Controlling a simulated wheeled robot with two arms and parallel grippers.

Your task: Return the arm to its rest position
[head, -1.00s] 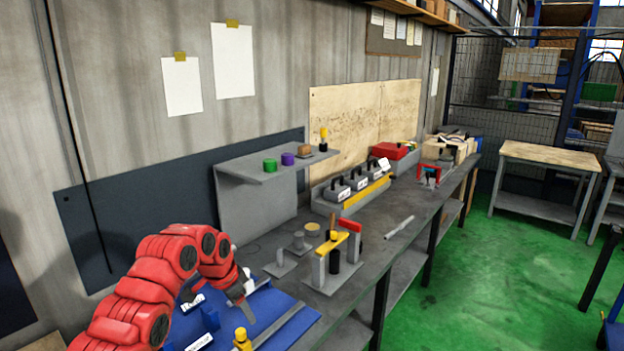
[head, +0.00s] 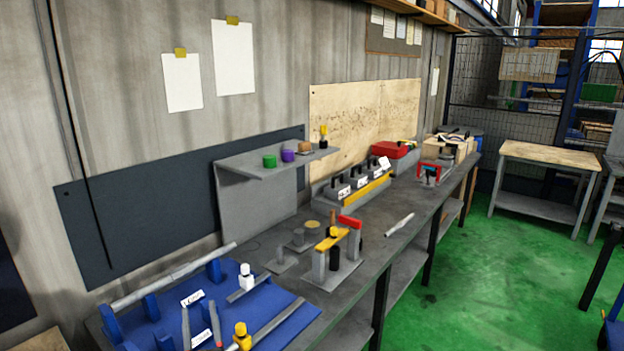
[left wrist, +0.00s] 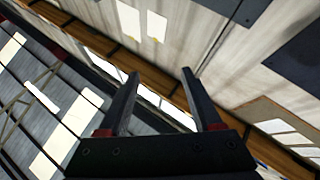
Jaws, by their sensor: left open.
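My left gripper (head: 198,304) shows at the bottom of the head view, only its two grey fingers in sight. They point up, stand apart with nothing between them, and overlap the blue tray in the picture. The left wrist view shows the same open, empty fingers (left wrist: 158,75) against the wall and ceiling, tilted upward. The rest of the left arm is below the head view. My right gripper is in neither view.
The blue tray (head: 283,294) holds a long grey shaft (head: 175,277), a white-topped piece and a yellow-topped piece (head: 242,337). A stand with yellow and red bars (head: 332,240) is on the grey bench. A shelf (head: 250,170) carries small coloured pieces.

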